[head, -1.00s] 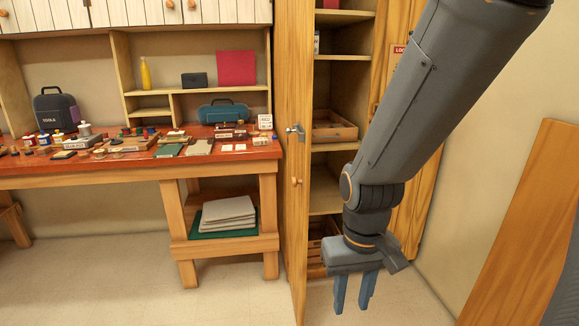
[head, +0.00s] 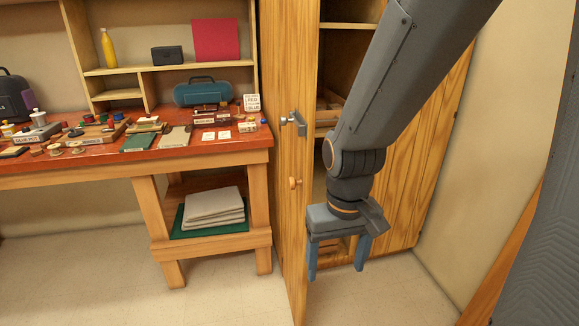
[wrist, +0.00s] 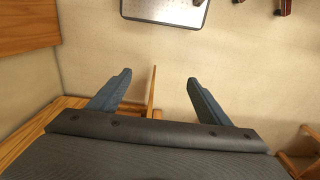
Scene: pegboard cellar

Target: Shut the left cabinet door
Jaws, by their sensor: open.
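The left cabinet door (head: 290,220) stands open, swung out toward me and seen nearly edge-on in the head view. It carries a round wooden knob (head: 295,182) and a metal latch (head: 294,124). My gripper (head: 338,266) is open and empty, pointing down just right of the door, in front of the cabinet opening. In the wrist view a thin wooden edge (wrist: 153,92), which looks like the door's, shows between the spread fingers (wrist: 159,76). I cannot tell whether a finger touches it. My arm hides part of the cabinet's shelves.
A red-topped workbench (head: 215,150) with many small items stands left of the door, with folded grey cloth (head: 214,204) on its lower shelf. The cabinet's planked right side (head: 430,150) is behind my arm. A wooden board (head: 500,265) leans at the right. Floor in front is clear.

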